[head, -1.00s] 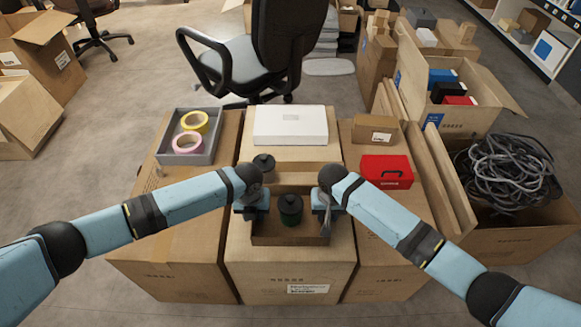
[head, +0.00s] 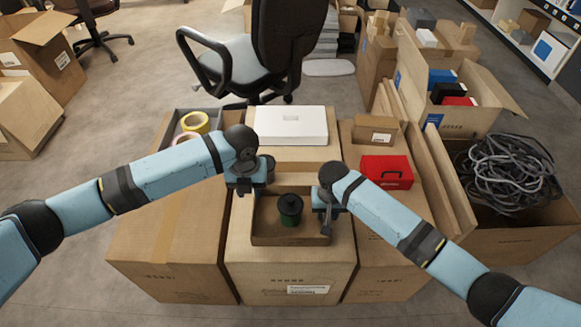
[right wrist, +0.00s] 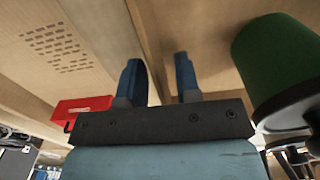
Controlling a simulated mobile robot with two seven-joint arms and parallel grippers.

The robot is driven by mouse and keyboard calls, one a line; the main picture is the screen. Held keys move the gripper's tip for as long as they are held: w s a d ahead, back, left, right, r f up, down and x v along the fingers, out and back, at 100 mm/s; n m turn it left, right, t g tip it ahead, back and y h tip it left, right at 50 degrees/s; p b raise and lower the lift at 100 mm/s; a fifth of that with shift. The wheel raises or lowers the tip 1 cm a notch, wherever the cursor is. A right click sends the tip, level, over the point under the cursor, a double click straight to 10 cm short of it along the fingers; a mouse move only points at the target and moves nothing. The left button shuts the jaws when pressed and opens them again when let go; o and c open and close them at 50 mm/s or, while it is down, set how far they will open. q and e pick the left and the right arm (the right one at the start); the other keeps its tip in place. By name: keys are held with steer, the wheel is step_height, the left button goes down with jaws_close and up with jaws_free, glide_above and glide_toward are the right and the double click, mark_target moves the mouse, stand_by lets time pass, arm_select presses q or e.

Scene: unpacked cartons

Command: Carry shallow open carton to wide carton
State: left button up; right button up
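The shallow open carton (head: 262,240) is a low brown tray on top of the middle large carton (head: 250,268). A green jar with a black lid (head: 290,211) stands inside it. My left gripper (head: 245,190) is above and beside the carton's left rear corner, apart from it; its fingertips are too small to read. My right gripper (head: 327,218) is at the carton's right wall. The right wrist view shows its two blue fingers (right wrist: 160,78) spread, with a gap between them at the wall's edge. Which box is the wide carton is not clear.
A grey tray with tape rolls (head: 193,124) is partly behind my left arm. Cables (head: 508,170) fill a box at right.

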step_height(320, 180, up, 11)
stand_by(0.3)
stand_by(0.5)
